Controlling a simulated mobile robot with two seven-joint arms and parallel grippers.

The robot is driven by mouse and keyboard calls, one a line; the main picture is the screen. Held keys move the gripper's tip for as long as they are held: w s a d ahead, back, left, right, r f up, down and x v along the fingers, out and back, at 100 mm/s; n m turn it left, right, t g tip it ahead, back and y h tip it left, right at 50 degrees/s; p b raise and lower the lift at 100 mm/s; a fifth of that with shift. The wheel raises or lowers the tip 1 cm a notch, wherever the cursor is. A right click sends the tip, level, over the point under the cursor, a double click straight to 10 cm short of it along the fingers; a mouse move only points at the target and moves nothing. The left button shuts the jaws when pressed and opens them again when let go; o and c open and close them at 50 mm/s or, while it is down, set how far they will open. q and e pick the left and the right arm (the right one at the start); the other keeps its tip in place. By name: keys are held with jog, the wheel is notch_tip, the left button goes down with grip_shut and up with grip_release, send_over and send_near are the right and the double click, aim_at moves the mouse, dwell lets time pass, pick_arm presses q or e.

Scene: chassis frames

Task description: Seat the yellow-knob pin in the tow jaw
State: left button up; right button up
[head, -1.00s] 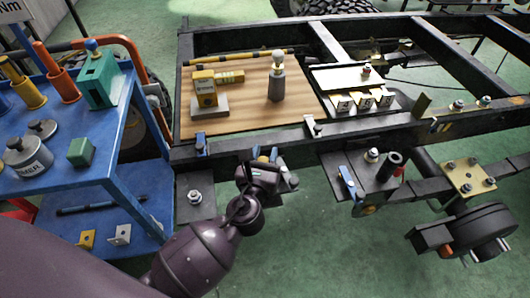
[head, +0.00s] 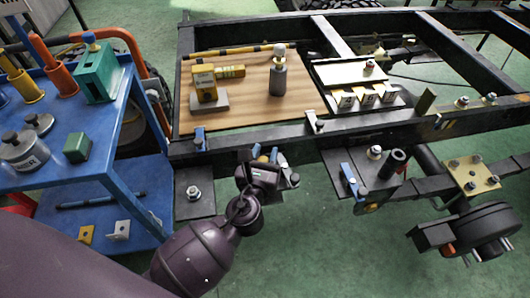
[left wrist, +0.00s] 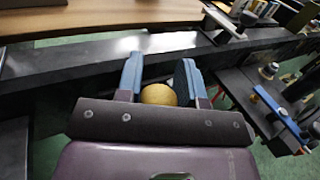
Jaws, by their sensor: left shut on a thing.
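My left gripper (head: 266,155) is shut on the yellow-knob pin in front of the dark frame rail. In the left wrist view, the round yellow knob (left wrist: 158,95) sits between the two blue fingers (left wrist: 160,82). The pin's shank is hidden below the knob and behind the gripper. I cannot tell for certain which part is the tow jaw. A black bracket (head: 385,178) with a blue lever and a black upright cylinder hangs on the rail right of the gripper. It also shows at the right of the left wrist view. My right gripper is not in view.
A wooden board (head: 240,100) on the frame carries a yellow device (head: 205,82) and a grey cylinder (head: 278,80). The dark rail (head: 230,146) runs behind the gripper. A blue cart (head: 105,155) stands at left. Green floor is open between gripper and bracket.

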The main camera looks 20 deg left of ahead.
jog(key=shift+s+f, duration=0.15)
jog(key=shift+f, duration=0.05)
pick_arm(q)
jog(key=o, duration=1)
jog(key=shift+f, duration=0.1)
jog(key=shift+r+p, duration=0.5)
jog(key=shift+r, duration=0.05)
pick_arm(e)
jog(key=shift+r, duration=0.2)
pick_arm(q)
jog(key=shift+r+p, duration=0.5)
jog(key=shift+r, duration=0.05)
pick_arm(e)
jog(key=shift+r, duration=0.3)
pick_arm(q)
jog(key=shift+r+p, duration=0.55)
jog(key=shift+p, duration=0.05)
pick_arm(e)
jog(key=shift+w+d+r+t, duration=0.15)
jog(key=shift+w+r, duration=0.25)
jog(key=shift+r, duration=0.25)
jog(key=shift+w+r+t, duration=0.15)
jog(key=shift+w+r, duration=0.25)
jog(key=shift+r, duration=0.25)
